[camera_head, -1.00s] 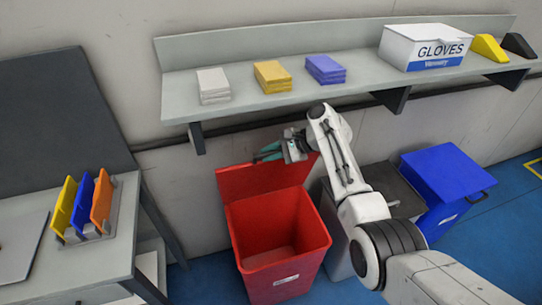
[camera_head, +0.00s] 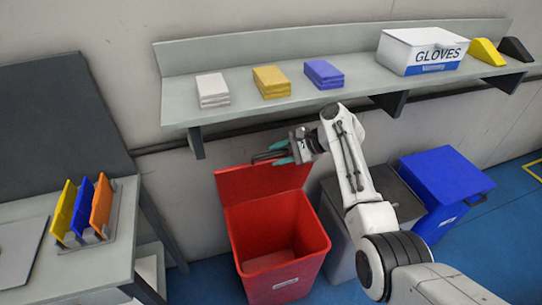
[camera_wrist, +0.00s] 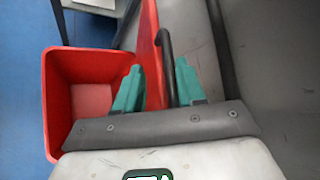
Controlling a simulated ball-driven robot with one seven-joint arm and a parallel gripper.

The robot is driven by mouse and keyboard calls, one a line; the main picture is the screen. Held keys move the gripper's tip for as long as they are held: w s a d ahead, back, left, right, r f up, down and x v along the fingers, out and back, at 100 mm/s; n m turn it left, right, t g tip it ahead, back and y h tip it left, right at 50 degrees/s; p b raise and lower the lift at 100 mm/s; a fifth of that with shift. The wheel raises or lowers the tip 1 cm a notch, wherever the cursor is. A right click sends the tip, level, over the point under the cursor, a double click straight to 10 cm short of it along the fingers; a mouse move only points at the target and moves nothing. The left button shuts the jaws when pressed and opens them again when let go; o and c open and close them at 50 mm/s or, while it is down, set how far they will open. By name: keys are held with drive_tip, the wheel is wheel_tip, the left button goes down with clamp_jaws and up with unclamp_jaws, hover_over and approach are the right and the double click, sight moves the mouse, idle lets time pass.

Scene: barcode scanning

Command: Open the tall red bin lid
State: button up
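The tall red bin (camera_head: 283,268) stands below the shelf, and I can see into its empty-looking inside. Its red lid (camera_head: 258,183) stands raised at the back, near the wall. A dark handle (camera_head: 268,155) shows at the lid's top edge. My gripper (camera_head: 281,152) is just above the lid, close to this handle. In the wrist view the two teal fingers (camera_wrist: 160,88) are spread apart, with the lid (camera_wrist: 149,42) and the black handle (camera_wrist: 165,42) between them. The fingers look open; I cannot tell whether they touch the lid.
A grey bin (camera_head: 393,192) and a blue bin (camera_head: 447,176) stand to the right. The shelf (camera_head: 240,108) with stacked packs and a gloves box (camera_head: 422,48) runs above my gripper. A table (camera_head: 120,240) with coloured holders is on the left.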

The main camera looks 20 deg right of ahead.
drive_tip(key=v, duration=0.7)
idle(0.3)
drive_tip(key=s+a+f+n+g+h, duration=0.25)
drive_tip(key=s+f+n+h, duration=0.3)
drive_tip(key=s+f, duration=1.25)
drive_tip(key=s+d+r+n+g+h, duration=0.1)
drive_tip(key=s+n, duration=0.3)
drive_tip(key=s, duration=1)
drive_tip(key=s+d+r+n+g+h, duration=0.1)
drive_tip(key=s+n, duration=0.4)
drive_tip(key=s, duration=0.9)
drive_tip(key=shift+d+h, duration=0.7)
drive_tip(key=shift+h, duration=0.45)
